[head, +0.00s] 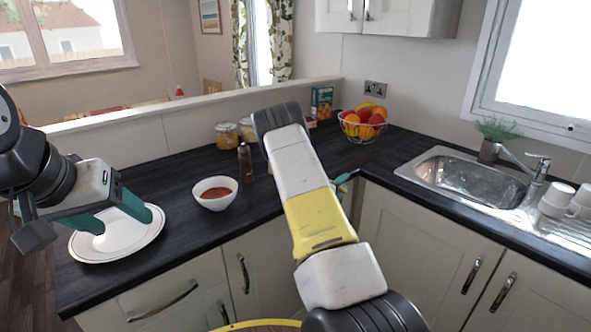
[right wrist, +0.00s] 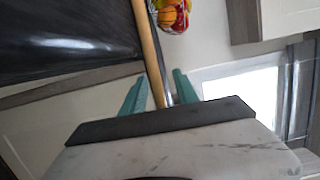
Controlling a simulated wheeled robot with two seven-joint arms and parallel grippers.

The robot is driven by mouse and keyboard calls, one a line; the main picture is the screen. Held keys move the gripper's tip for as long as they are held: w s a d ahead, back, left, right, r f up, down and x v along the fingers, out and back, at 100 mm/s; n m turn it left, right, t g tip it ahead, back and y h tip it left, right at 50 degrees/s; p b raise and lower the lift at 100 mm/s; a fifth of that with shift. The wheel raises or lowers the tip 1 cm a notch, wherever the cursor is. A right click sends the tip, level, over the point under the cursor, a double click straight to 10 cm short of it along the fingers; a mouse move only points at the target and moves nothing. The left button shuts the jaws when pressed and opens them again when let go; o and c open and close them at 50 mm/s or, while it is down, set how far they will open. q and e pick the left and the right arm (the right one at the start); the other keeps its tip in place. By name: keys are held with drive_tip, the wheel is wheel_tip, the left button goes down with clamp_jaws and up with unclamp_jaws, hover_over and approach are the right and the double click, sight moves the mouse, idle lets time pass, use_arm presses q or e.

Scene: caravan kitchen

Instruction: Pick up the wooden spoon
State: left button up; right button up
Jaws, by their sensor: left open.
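A long, thin wooden handle, which looks like the wooden spoon (right wrist: 147,45), runs down the right wrist view and passes between the teal fingers of my right gripper (right wrist: 160,85). Its bowl is not visible, and I cannot tell whether the fingers touch it. In the head view my right forearm hides most of that gripper; a bit of teal finger (head: 345,178) shows by the worktop's inner corner. The spoon does not show there. My left gripper (head: 118,217) is open and empty, over the white plate (head: 85,252) on the left worktop.
A white bowl (head: 214,203) with red contents and a dark bottle (head: 244,162) stand on the dark worktop (head: 180,175). Jars (head: 227,135) and a carton (head: 322,102) stand behind. A fruit basket (head: 348,129) is in the corner; a sink (head: 470,181) and mugs (head: 556,199) are right.

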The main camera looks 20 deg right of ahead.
clamp_jaws()
idle(0.3)
drive_tip(key=s+a+r, duration=0.5)
drive_tip(key=s+a, duration=0.6)
drive_tip(key=shift+s, duration=0.35)
drive_tip(key=c, duration=0.7)
unclamp_jaws()
clamp_jaws()
